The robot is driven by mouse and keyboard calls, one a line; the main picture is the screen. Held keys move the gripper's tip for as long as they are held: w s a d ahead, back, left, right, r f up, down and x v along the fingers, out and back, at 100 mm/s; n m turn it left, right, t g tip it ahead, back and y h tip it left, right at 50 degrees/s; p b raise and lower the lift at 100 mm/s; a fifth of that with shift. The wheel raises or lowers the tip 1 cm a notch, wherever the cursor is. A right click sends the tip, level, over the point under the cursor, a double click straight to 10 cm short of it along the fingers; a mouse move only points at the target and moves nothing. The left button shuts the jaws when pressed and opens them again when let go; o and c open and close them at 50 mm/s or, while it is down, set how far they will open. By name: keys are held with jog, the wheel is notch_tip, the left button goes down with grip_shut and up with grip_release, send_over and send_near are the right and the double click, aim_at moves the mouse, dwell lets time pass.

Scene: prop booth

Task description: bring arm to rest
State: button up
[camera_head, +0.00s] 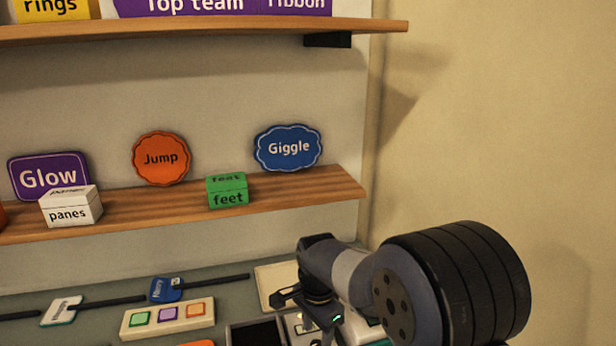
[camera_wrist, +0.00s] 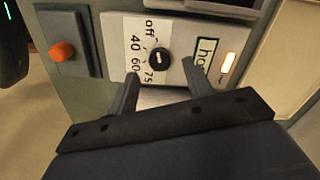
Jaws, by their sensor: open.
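My gripper (camera_wrist: 160,90) shows in the wrist view with its two dark fingers spread apart and nothing between them. Beyond the fingertips is a white panel with a black dial (camera_wrist: 158,60) marked off, 40, 60 and 75. In the head view my arm reaches in from the lower right, and my gripper (camera_head: 285,298) is over the counter, partly hidden by the wrist. I cannot tell from these views whether the fingers touch the panel.
An orange button (camera_wrist: 62,51) on a dark plate and a lit lamp (camera_wrist: 228,63) flank the dial. A wooden shelf (camera_head: 285,190) with word signs and small boxes runs behind. A tray with coloured squares (camera_head: 135,326) lies left on the counter. A bare wall (camera_head: 500,130) stands at right.

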aim_at(316, 345)
notch_tip(316, 345, down, 4)
jog(key=shift+r, duration=0.15)
jog(key=shift+r, duration=0.15)
